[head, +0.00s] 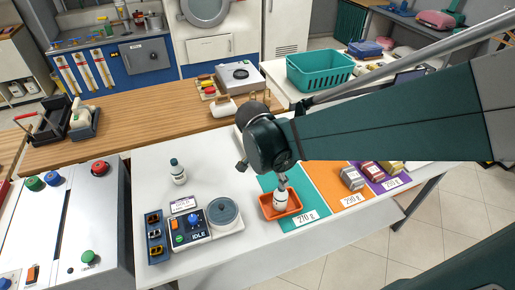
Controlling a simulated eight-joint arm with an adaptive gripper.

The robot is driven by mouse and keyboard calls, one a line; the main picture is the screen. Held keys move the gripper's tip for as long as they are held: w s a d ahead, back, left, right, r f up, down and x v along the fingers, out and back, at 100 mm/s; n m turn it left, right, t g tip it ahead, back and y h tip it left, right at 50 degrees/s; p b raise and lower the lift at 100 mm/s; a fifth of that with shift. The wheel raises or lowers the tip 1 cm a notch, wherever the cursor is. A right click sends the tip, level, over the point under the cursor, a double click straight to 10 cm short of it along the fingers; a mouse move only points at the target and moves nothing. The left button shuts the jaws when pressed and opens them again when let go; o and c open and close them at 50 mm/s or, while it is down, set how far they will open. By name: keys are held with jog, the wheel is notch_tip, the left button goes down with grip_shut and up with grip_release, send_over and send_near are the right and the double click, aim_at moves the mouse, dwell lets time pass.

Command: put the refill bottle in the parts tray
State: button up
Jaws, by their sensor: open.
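A white bottle (281,201) stands upright in a small orange tray (266,211) on the teal zone of the white table. A second white bottle (178,174) with a dark teal cap stands upright at the table's left. I cannot tell from labels which is the refill bottle. My gripper (262,176) is open, just above and behind the orange tray. One fingertip is close to the top of the bottle there; I cannot tell whether they touch. My arm hides part of the table behind it.
A grey round-topped device (224,213), a control box marked IDLE (189,228) and a blue tray of small parts (156,251) stand left of the orange tray. Coloured zones with small blocks (352,178) lie right. A teal basket (320,72) stands behind. The table's middle-left is clear.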

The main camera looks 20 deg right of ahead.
jog(key=s+a+r+n+t+y, duration=0.1)
jog(key=s+a+r+n+t, duration=0.1)
jog(key=r+n, duration=0.4)
jog(key=s+a+r+n+t+y, duration=0.2)
jog(key=s+a+r+n+t, duration=0.1)
jog(key=n, duration=0.6)
jog(key=shift+s+a+r+t, duration=0.15)
jog(key=shift+s+r+t, duration=0.35)
jog(key=shift+s+r, duration=0.95)
jog(key=shift+w+r, duration=0.25)
jog(key=shift+w, duration=0.1)
